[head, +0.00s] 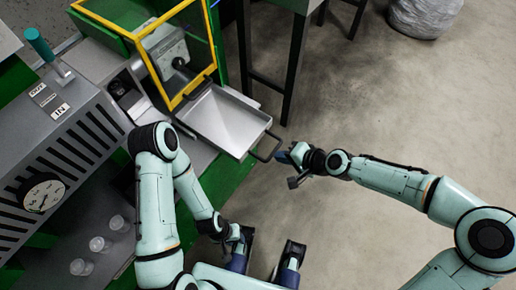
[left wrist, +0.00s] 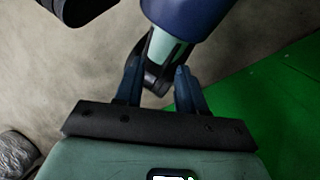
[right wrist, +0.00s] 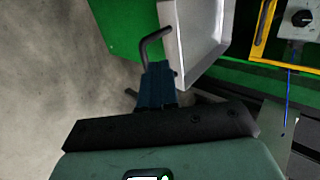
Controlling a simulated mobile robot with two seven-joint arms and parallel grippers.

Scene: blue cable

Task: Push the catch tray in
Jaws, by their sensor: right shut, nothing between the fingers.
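The catch tray (head: 224,118) is a shallow grey metal pan. It sticks out of the machine below a yellow-framed guard, with a dark bar handle (head: 268,150) at its front edge. In the right wrist view the tray (right wrist: 192,40) and its bent handle (right wrist: 146,48) lie just beyond the fingertips. My right gripper (head: 286,157) is shut and empty, right beside the handle; I cannot tell whether it touches. Its blue fingers (right wrist: 155,70) are together. My left gripper (left wrist: 158,70) has its fingers apart, low near my base, away from the tray.
The yellow guard frame (head: 182,98) stands over the tray's rear. A dark stand (head: 270,65) is behind the tray.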

